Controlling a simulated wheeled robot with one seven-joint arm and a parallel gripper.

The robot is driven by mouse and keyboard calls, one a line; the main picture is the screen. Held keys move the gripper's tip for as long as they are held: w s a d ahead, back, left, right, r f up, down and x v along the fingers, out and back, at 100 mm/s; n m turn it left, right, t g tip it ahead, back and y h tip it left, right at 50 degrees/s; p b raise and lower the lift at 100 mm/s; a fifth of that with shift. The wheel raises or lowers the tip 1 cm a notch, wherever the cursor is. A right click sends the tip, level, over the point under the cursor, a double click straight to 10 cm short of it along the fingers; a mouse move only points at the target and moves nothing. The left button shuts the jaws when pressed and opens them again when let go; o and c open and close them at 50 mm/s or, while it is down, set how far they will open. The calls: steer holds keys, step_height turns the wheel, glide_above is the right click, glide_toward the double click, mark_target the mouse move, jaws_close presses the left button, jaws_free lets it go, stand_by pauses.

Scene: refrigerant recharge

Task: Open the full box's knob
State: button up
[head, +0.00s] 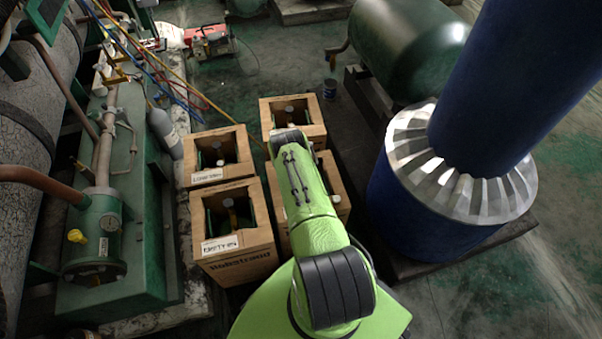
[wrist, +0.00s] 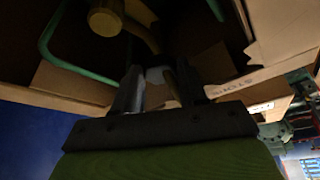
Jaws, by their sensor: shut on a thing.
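Wooden boxes stand on the floor, each open on top with a green cylinder and valve inside. The front-left box (head: 232,262) has a handwritten label (head: 220,244) that I cannot read surely. The back-left box (head: 222,174) also has a label; the back-right box (head: 312,128) shows none. The front-right box (head: 335,185) is mostly behind my arm. The head view hides my gripper.
A green pipe or handle (wrist: 58,50) and cardboard-coloured box walls surround the gripper in the wrist view. A large blue column (head: 480,170) stands at right. Green machinery with pipes (head: 110,220) is at left, a grey bottle (head: 163,130) beside it.

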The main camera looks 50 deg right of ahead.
steer(key=shift+s+n, duration=0.1)
steer(key=shift+n, duration=0.2)
steer(key=n, duration=0.1)
steer(key=n+t+b, duration=0.1)
steer(key=n, duration=0.1)
steer(key=n+y+b, duration=0.1)
steer(key=shift+s+d+n+t, duration=0.2)
steer(key=shift+d+n+t, duration=0.1)
steer(key=shift+t, duration=0.1)
steer(key=n, duration=0.2)
steer(key=n+y, duration=0.1)
steer(key=shift+s+d+n+t, duration=0.1)
steer(key=shift+d+n+t, duration=0.05)
steer(key=shift+n+t, duration=0.2)
steer(key=n, duration=0.1)
steer(key=n+y, duration=0.1)
steer(key=n, duration=0.1)
steer(key=n+y, duration=0.1)
steer(key=shift+d+n, duration=0.25)
steer(key=shift+d+n+y, duration=0.2)
steer(key=shift+n+y, duration=0.7)
steer(key=shift+n, duration=1.3)
steer(key=o, duration=1.1)
steer(key=shift+c, duration=0.2)
